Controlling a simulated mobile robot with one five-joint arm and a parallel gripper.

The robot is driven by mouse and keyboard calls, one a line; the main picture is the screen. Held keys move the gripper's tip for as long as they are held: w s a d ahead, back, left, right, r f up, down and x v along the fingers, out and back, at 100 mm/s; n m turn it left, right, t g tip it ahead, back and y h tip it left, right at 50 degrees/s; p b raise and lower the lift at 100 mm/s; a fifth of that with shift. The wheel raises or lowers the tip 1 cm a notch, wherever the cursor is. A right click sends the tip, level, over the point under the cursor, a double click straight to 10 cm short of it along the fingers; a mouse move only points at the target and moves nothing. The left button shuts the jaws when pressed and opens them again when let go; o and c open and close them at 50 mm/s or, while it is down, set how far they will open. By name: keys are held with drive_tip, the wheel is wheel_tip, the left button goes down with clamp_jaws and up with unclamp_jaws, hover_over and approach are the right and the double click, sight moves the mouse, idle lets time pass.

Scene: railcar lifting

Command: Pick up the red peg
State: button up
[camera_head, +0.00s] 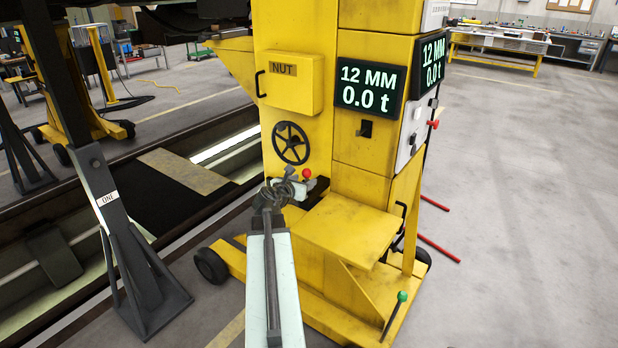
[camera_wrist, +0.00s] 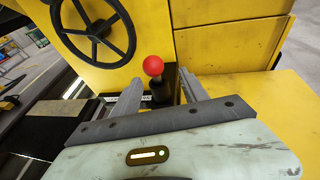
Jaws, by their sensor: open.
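The red peg shows as a round red knob (camera_head: 306,173) on the yellow machine, just right of my gripper (camera_head: 288,186). In the wrist view the red peg (camera_wrist: 153,66) has a ball top on a dark stem, upright in a black base. My gripper (camera_wrist: 160,80) is open, with one grey finger on each side of the stem in the picture. The ball appears above the fingertips. I cannot tell whether a finger touches the stem. The far side of the base is hidden.
A black handwheel (camera_head: 291,143) is on the machine, left of the peg. A yellow box marked NUT (camera_head: 291,83) is above it. A yellow shelf (camera_head: 345,223) juts out at the right. A green-knobbed lever (camera_head: 402,296) stands lower right. A dark stand (camera_head: 125,230) is at the left.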

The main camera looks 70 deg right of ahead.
sight(307, 178)
drive_tip(key=b+x, duration=0.1)
drive_tip(key=x, duration=0.4)
drive_tip(key=shift+w+d+f+b, duration=0.15)
drive_tip(key=shift+f+b, duration=0.05)
drive_tip(key=shift+b, duration=0.1)
drive_tip(key=shift+c, duration=0.3)
clamp_jaws()
wheel_tip(307, 178, up, 10)
drive_tip(key=p, duration=1)
drive_tip(key=shift+r, duration=0.15)
